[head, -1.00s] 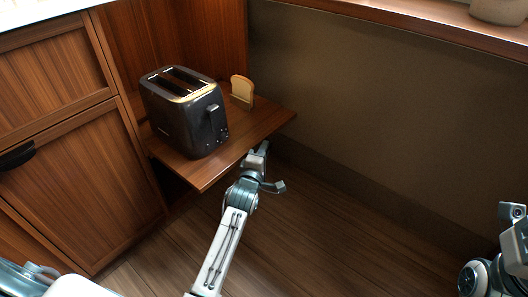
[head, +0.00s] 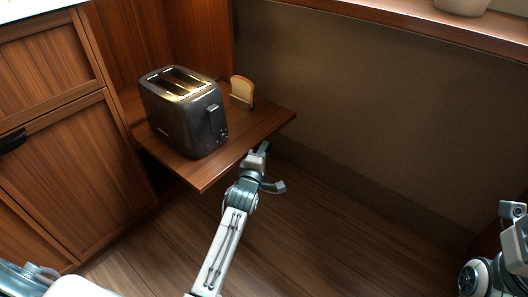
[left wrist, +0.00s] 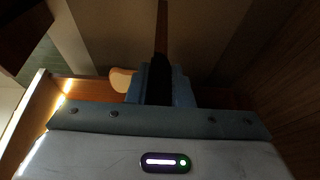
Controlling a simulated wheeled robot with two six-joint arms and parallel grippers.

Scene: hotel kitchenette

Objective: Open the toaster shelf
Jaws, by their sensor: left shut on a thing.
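The toaster shelf (head: 245,140) is a brown wooden board standing out from the cabinet at the left. A dark grey two-slot toaster (head: 185,112) stands upright on it. My left gripper (head: 260,152) is at the shelf's front edge, shut on it; the exact contact is small in the head view. In the left wrist view the gripper's fingers (left wrist: 160,85) show dark, and the grip itself is hard to make out. Only part of my right arm shows at the right edge of the head view; its fingertips are not visible.
A bread slice in a small holder (head: 241,91) stands behind the toaster on the shelf. Cabinet doors (head: 65,165) with a black handle (head: 12,140) are at the left. A grey-brown wall (head: 390,120) runs behind. The wooden floor (head: 320,240) to the right is clear.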

